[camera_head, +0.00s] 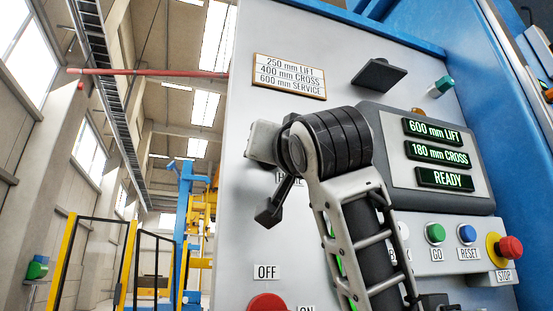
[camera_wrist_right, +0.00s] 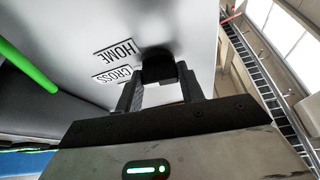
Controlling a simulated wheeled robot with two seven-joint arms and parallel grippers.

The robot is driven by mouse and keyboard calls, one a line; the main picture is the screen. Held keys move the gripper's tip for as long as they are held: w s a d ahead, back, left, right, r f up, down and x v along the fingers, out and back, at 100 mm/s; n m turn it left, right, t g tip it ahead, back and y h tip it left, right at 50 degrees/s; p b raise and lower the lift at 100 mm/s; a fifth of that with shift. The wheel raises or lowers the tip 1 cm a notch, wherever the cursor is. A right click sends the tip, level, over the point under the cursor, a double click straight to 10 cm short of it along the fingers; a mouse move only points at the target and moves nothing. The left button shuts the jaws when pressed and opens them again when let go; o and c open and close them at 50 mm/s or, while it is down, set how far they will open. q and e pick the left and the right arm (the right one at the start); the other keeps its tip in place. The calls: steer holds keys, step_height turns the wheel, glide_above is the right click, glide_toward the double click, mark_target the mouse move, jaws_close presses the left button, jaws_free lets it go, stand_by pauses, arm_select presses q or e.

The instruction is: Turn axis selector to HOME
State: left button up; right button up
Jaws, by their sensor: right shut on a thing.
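In the right wrist view my right gripper (camera_wrist_right: 160,82) faces the grey panel, its two dark fingers shut on the black axis selector knob (camera_wrist_right: 158,66). The HOME label (camera_wrist_right: 116,52) and the CROSS label (camera_wrist_right: 112,75) are left of the knob. I cannot tell which label the knob points at. In the head view my right arm comes up from the bottom right and covers most of the selector area. Part of the HOME label (camera_head: 290,180) shows beside the wrist; the fingers' hold on the knob is hidden there. My left gripper is out of view.
The display (camera_head: 436,153) reads 600 mm LIFT, 180 mm CROSS, READY. A green GO button (camera_head: 435,233), a blue RESET button (camera_head: 467,234) and a red STOP button (camera_head: 510,247) are right of my arm. A red knob (camera_head: 268,303) sits below the OFF label (camera_head: 267,272).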

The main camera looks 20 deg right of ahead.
arm_select(q)
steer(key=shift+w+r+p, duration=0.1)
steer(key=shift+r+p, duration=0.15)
steer(key=shift+p, duration=0.25)
arm_select(e)
steer(key=m+h, duration=0.1)
steer(key=m, duration=0.2)
steer(key=m+g+h, duration=0.1)
steer(key=m+h, duration=0.1)
steer(key=m, duration=0.2)
steer(key=m+h, duration=0.1)
steer(key=m, duration=0.2)
steer(key=shift+a+r+g+h, duration=0.1)
steer(key=shift+a+g+h, duration=0.1)
steer(key=shift+g+h, duration=0.2)
steer(key=shift+m, duration=0.4)
steer(key=o, duration=1)
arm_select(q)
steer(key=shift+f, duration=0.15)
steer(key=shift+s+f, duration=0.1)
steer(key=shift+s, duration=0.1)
arm_select(e)
steer(key=shift+s, duration=0.1)
